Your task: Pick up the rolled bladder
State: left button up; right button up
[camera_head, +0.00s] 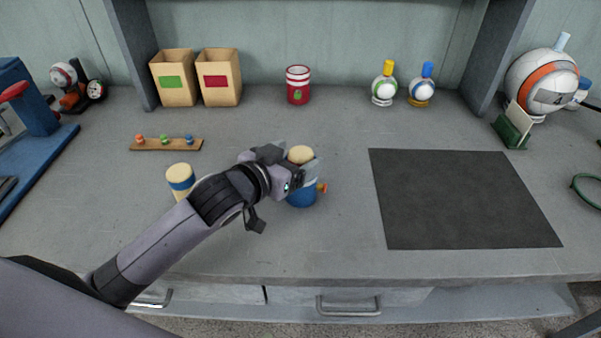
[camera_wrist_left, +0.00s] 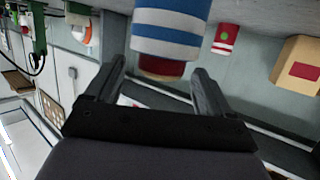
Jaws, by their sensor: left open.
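My left gripper (camera_head: 300,170) is open at a blue can in the middle of the bench. A cream roll (camera_head: 300,154) stands upright in the can (camera_head: 301,196); its top shows above my fingers. A second cream roll with a blue band (camera_head: 180,180) stands left, partly behind my arm. Which roll is the bladder is unclear. My right gripper is not in view.
A dark mat (camera_head: 460,198) lies bare to the right. A wooden strip with coloured pegs (camera_head: 166,144) lies behind my arm. A small orange-red piece (camera_head: 322,187) shows beside the blue can.

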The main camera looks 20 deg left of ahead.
pick_arm(q)
jog(key=c, duration=1.4)
jog(key=shift+c, duration=0.2)
jog(key=shift+r, duration=0.1)
